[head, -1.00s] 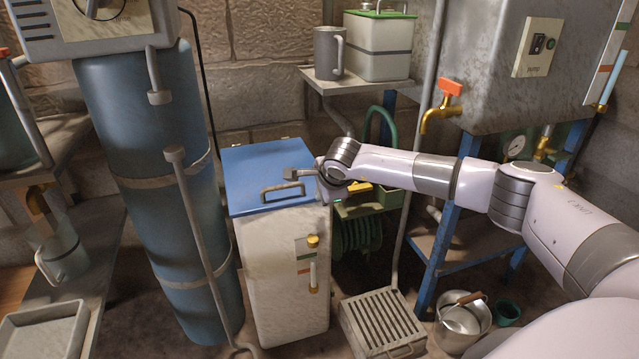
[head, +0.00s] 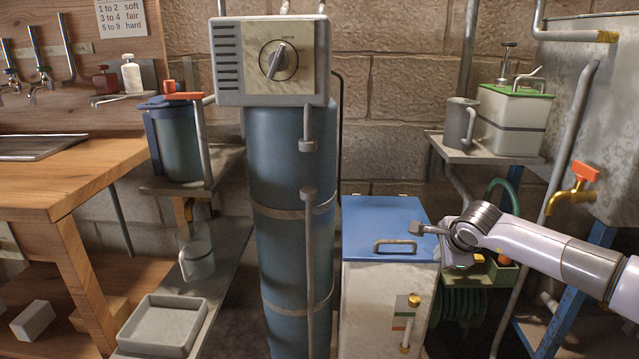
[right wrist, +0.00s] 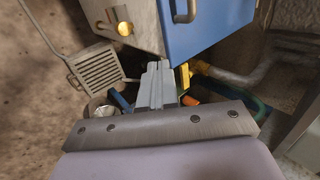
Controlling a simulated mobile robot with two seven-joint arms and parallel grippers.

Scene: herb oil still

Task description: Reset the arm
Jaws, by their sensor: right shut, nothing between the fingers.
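My right arm reaches in from the right in the head view. Its gripper (head: 418,229) is shut and empty, just above the right edge of the blue lid of a pale cabinet (head: 363,300). The lid (head: 385,215) is closed and has a grey handle (head: 395,246) to the left of the fingers. In the right wrist view the shut fingers (right wrist: 158,68) point toward the cabinet's blue lid (right wrist: 205,25). I cannot tell whether they touch it. My left gripper is not in view.
A tall blue cylinder (head: 290,160) with a dial box (head: 271,62) stands left of the cabinet. A shelf (head: 490,152) at the right holds a grey jug (head: 459,123) and a green-lidded container (head: 512,122). A wooden bench (head: 60,180) stands at the left. An orange-handled tap (head: 580,185) is above my arm.

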